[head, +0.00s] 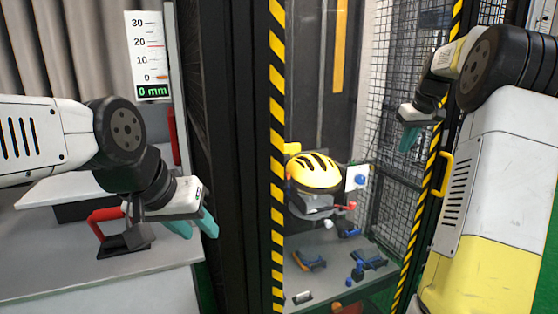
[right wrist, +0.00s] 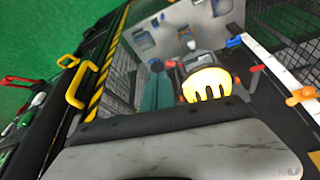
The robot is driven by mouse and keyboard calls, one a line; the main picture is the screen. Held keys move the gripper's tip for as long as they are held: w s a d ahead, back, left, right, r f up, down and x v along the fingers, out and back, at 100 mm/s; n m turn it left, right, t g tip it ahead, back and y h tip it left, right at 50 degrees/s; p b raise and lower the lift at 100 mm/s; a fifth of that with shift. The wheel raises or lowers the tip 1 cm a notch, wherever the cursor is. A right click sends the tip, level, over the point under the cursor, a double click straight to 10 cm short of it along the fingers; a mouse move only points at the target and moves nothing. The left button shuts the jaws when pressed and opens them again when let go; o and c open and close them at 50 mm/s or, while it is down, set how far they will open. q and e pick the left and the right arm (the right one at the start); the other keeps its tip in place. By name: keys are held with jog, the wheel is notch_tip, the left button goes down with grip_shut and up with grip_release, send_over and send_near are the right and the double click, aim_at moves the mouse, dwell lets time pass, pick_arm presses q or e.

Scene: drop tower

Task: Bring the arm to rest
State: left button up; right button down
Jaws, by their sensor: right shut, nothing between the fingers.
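My left gripper (head: 194,226) hangs over the grey bench at the left in the head view. Its two teal fingers stand apart with nothing visible between them. My right gripper (head: 408,140) is at the upper right, by the mesh side of the drop tower. Its teal fingers are together and hold nothing. The fingers also show in the right wrist view (right wrist: 157,92), pointing toward the tower's inside. A yellow helmet (head: 314,171) with black vents sits on a mount inside the tower; it also shows in the right wrist view (right wrist: 208,85).
A black-and-yellow striped post (head: 278,140) stands between my arms. A red-handled lever (head: 103,220) stands on the bench (head: 150,262) near my left gripper. A yellow handle (head: 443,175) is close to my right arm. A height scale (head: 150,55) reads 0 mm.

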jog(key=s+a+r, duration=0.3)
jog(key=s+a, duration=1.2)
jog(key=s+a+f+y, duration=0.1)
jog(key=s+a+f, duration=0.3)
jog(key=s, duration=0.5)
jog(key=s+a+f+m+t, duration=0.1)
jog(key=s+a+f, duration=0.3)
jog(key=s, duration=0.5)
jog(key=shift+a+f+t+y, duration=0.3)
jog(key=shift+a+y, duration=0.1)
jog(key=shift+a, duration=0.25)
jog(key=shift+r, duration=0.1)
